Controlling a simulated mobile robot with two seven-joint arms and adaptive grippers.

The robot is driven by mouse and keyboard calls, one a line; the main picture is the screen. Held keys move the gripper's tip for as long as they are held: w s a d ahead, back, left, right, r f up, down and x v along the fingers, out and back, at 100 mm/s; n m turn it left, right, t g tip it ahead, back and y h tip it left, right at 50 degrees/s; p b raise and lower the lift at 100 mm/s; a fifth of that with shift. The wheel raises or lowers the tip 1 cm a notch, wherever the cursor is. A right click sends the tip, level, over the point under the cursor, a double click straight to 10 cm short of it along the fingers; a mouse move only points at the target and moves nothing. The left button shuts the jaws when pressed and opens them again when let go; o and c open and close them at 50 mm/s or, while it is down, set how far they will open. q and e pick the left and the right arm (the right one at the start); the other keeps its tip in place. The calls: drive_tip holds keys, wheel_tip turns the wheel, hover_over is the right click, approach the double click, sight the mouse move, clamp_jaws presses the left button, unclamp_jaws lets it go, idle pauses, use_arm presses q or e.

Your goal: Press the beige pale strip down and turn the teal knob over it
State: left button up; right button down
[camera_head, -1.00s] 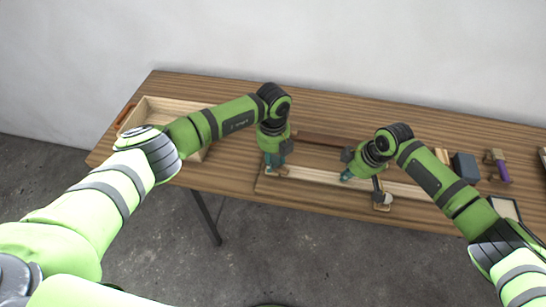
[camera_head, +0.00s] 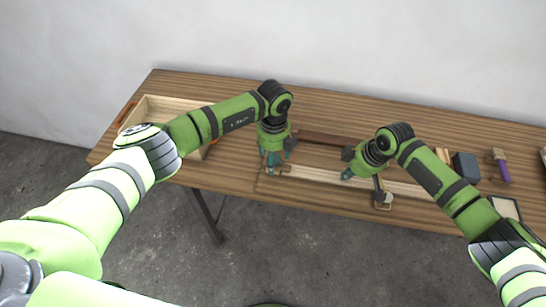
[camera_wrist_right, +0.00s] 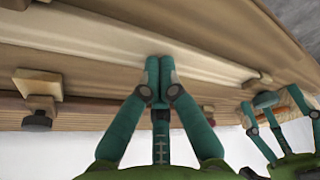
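The pale beige strip (camera_head: 318,177) lies along the front of a board on the table, and it runs across the right wrist view (camera_wrist_right: 210,66). My right gripper (camera_head: 347,175) is shut, its fingertips together at the strip in the right wrist view (camera_wrist_right: 158,75); they appear to touch it. My left gripper (camera_head: 271,166) points down at the strip's left end, beside a small wooden block (camera_head: 285,169). In the right wrist view its teal fingers (camera_wrist_right: 270,108) show near that end. I cannot separate the teal knob from these teal fingers, nor tell whether they grip it.
A wooden turn-piece (camera_head: 383,202) with a dark knob (camera_wrist_right: 36,121) sits at the strip's right part. An open wooden tray (camera_head: 146,105) stands at the left. A dark block (camera_head: 466,167) and a purple-handled tool (camera_head: 502,171) lie at the right.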

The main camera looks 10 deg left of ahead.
use_arm(q)
drive_tip(key=shift+r, duration=3.3)
use_arm(e)
drive_tip(key=shift+s+f, duration=0.1)
drive_tip(key=shift+f, duration=0.05)
use_arm(q)
wheel_tip(320, 180, up, 7)
drive_tip(key=p, duration=0.7)
use_arm(e)
drive_tip(key=shift+r, duration=3.65)
use_arm(q)
drive_tip(key=shift+f, duration=0.1)
drive_tip(key=shift+r+p, duration=0.35)
drive_tip(key=shift+r, duration=0.05)
use_arm(e)
drive_tip(key=shift+r, duration=2.45)
